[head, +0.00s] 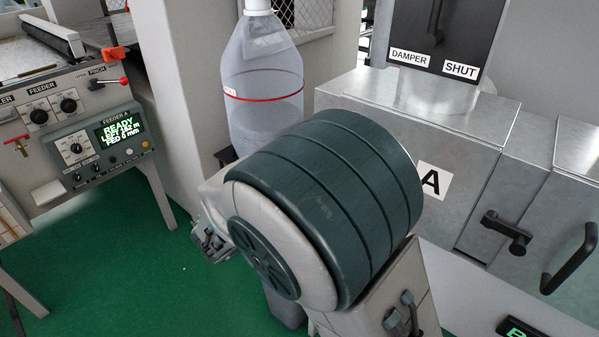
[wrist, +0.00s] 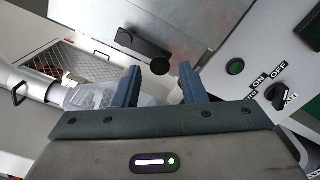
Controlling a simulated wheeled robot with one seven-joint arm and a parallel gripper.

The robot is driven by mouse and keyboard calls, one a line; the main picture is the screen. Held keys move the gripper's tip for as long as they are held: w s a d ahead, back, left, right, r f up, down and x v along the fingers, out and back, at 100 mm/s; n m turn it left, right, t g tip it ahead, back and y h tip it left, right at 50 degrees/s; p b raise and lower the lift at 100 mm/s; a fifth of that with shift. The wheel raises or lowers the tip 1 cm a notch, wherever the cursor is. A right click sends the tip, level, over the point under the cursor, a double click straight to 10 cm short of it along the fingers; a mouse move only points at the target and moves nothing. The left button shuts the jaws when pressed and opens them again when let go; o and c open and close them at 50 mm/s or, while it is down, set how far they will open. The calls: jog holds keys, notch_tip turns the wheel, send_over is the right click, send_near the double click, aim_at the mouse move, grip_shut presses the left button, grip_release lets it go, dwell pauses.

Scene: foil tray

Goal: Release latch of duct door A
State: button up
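In the head view, a grey metal duct bears a white label "A" (head: 433,182). A black latch (head: 507,230) with a bar and round end sits to the label's right, and a black pull handle (head: 570,258) is further right. My gripper (wrist: 157,82) is open in the wrist view, with nothing between its two fingers. A black latch bar (wrist: 143,42) on a metal panel (wrist: 185,18) shows just beyond the fingertips, apart from them. The letter is not visible in that view. My arm hides the fingers in the head view.
A clear jug (head: 262,85) stands behind my arm. A feeder console (head: 100,150) is at left, above green floor (head: 120,275). A damper panel marked SHUT (head: 435,35) is above the duct. The wrist view shows a fan switch (wrist: 277,94) at right.

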jog(key=v, duration=1.1)
jog(key=shift+s+a+b, duration=0.25)
jog(key=shift+b, duration=0.1)
jog(key=shift+d, duration=0.1)
jog(key=d+f+m+g+p, duration=0.15)
jog(key=d+m+g, duration=0.35)
jog(key=d+g, duration=0.7)
jog(key=s+d+r+m+y+p, duration=0.1)
jog(key=s+d+m+y+p, duration=0.2)
jog(key=s+d+m+y, duration=0.6)
jog(key=d+m+y, duration=0.2)
jog(key=d+m, duration=0.1)
jog(key=shift+s+d+r+t+p, duration=0.2)
jog(key=shift+s+d+t+p, duration=0.1)
jog(key=shift+p, duration=0.1)
